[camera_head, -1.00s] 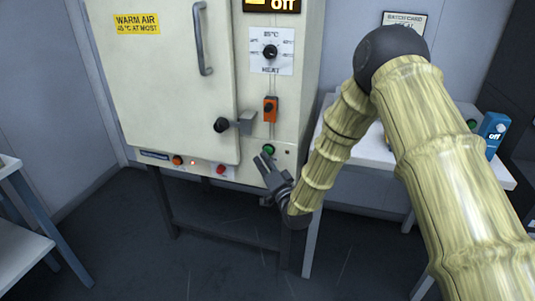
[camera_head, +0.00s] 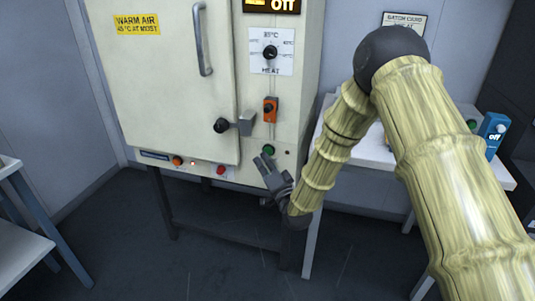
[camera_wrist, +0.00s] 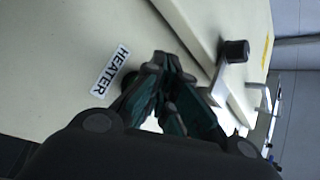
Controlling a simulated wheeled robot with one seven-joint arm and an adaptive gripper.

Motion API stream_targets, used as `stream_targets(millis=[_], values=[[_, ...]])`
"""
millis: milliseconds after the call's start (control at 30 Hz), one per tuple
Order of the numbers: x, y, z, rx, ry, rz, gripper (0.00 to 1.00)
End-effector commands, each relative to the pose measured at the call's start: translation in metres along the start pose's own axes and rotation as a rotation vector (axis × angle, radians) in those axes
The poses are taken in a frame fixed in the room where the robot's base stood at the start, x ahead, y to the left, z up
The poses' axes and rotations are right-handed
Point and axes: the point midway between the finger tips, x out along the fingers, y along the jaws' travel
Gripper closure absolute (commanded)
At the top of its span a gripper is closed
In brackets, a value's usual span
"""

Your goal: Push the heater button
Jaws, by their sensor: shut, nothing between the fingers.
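The pale warm-air cabinet (camera_head: 170,80) stands in front of me. A green button (camera_head: 268,149) sits low on its right front panel. My gripper (camera_head: 262,160) is shut and empty, with its fingertips just below and left of this button; I cannot tell whether they touch the panel. In the wrist view my gripper (camera_wrist: 160,62) points at the cabinet face. The HEATER label (camera_wrist: 111,70) is left of the fingers, and a dark round part (camera_wrist: 129,79) beside it is partly hidden by a finger. The display (camera_head: 272,5) reads OFF.
Above the green button are an orange switch (camera_head: 270,110) and the heat dial (camera_head: 270,52). The door latch knob (camera_head: 222,125) is to the left. A red button (camera_head: 221,170) and an orange one (camera_head: 177,161) sit along the bottom. A side table (camera_head: 365,150) stands right.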

Motion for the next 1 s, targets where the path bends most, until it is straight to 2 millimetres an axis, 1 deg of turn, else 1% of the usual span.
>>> stream_targets(millis=[1000], values=[[0.0062, 0.0044, -0.0047, 0.0, 0.0, 0.0, 1.0]])
